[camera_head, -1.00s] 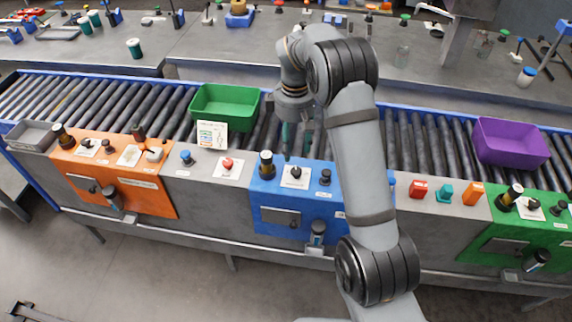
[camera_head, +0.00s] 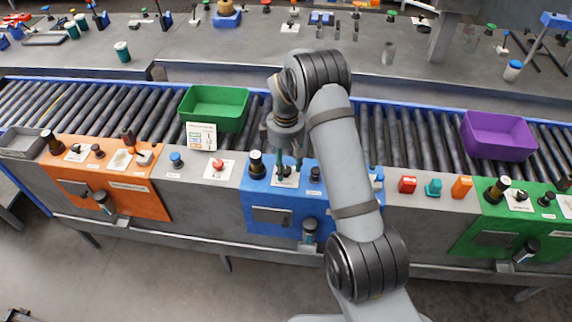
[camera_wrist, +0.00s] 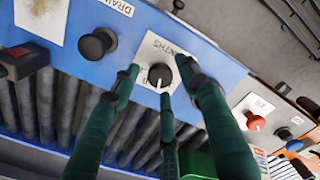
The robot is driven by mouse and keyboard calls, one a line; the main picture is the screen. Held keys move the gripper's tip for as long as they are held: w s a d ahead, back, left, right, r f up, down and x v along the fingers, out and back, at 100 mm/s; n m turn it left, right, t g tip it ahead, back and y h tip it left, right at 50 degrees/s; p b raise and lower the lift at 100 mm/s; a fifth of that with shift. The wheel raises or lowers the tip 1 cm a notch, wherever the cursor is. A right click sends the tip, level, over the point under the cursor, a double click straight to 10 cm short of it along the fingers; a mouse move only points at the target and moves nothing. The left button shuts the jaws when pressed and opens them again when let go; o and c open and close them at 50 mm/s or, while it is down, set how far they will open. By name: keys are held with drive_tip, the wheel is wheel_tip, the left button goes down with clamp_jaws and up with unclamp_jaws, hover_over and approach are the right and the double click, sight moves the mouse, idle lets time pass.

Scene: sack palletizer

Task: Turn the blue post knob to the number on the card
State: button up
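The blue post (camera_head: 262,222) is a blue panel in the middle of the grey console. Its black knob (camera_wrist: 160,75) sits on a white plate with partly hidden lettering, and a white pointer mark shows on its lower side in the wrist view. My gripper (camera_wrist: 160,75) has green fingers, spread apart around the knob with visible gaps at both sides. The third finger's tip is close below the knob; I cannot tell if it touches. In the head view my gripper (camera_head: 289,168) is right over the knob. A card (camera_head: 200,136) stands near the green bin; its number is too small to read.
A black push button (camera_wrist: 98,44) and a dark cylinder (camera_head: 256,163) flank the knob. A red button (camera_head: 217,164) is to the left. The orange post (camera_head: 115,190) and green post (camera_head: 490,240) stand at either side. A roller conveyor with a green bin (camera_head: 215,122) and purple bin (camera_head: 497,152) runs behind.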

drive_tip(key=shift+c, duration=1.1)
drive_tip(key=c, duration=0.7)
drive_tip(key=shift+c, duration=0.5)
drive_tip(key=m+b, duration=0.2)
drive_tip(key=m, duration=0.1)
drive_tip(key=shift+f+m+b, duration=0.15)
drive_tip(key=shift+m+b, duration=0.15)
drive_tip(key=shift+m, duration=0.1)
drive_tip(key=m+b, duration=0.2)
drive_tip(key=m, duration=0.1)
drive_tip(key=shift+m, duration=0.4)
drive_tip(key=m+b, duration=0.2)
drive_tip(key=m, duration=0.2)
drive_tip(key=shift+m+b, duration=0.85)
drive_tip(key=shift+m, duration=1.25)
